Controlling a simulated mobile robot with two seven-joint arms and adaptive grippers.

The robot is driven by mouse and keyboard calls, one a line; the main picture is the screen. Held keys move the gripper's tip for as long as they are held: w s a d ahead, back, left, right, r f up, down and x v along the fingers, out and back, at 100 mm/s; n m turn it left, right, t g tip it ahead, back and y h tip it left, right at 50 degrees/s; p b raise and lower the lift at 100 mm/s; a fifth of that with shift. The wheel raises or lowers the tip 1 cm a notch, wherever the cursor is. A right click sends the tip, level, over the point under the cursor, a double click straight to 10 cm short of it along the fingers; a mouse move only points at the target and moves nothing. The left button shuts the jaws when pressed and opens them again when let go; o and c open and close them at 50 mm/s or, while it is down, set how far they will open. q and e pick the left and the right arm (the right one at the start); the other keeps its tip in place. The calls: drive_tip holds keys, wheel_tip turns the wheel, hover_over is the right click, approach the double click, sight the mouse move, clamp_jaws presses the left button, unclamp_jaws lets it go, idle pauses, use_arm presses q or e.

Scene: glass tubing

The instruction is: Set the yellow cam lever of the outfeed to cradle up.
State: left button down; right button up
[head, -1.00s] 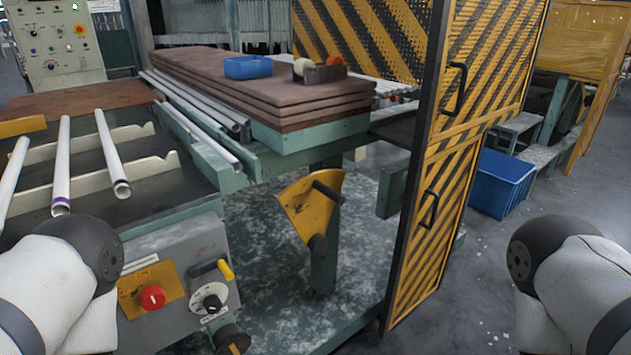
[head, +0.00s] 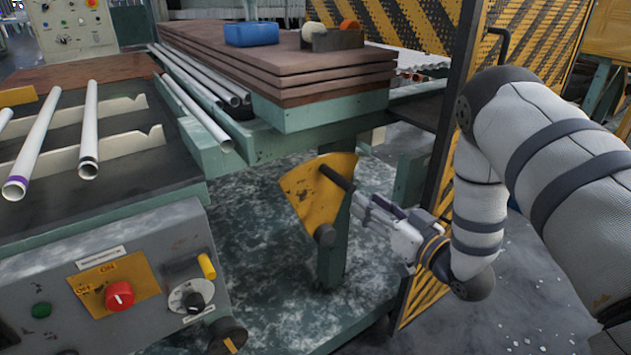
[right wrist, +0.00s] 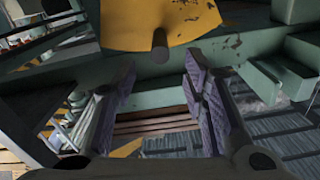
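The yellow cam lever (head: 307,194) is a fan-shaped plate on a green post below the stacked brown boards. A black bar handle (head: 338,179) sticks out of its upper part, and a dark round hub (head: 325,235) sits at its lower tip. My right gripper (head: 362,204) is at the right of the plate, close to the handle's free end. In the right wrist view its two fingers (right wrist: 158,78) are apart with nothing between them. The yellow plate (right wrist: 125,25) and a dark peg (right wrist: 159,45) lie just ahead; contact cannot be told. My left gripper is out of view.
A grey control box (head: 105,285) with a red knob (head: 119,295) and a small yellow-handled switch (head: 207,265) stands front left. White tubes (head: 89,130) lie on the rack behind it. A yellow-and-black striped guard door (head: 418,300) stands right of the lever, behind my right arm.

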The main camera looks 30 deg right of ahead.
sight(340, 182)
drive_tip(key=w, duration=0.7)
drive_tip(key=w+b, duration=0.1)
drive_tip(key=w, duration=0.2)
drive_tip(key=shift+w+a, duration=0.3)
drive_tip(key=shift+a, duration=0.1)
clamp_jaws()
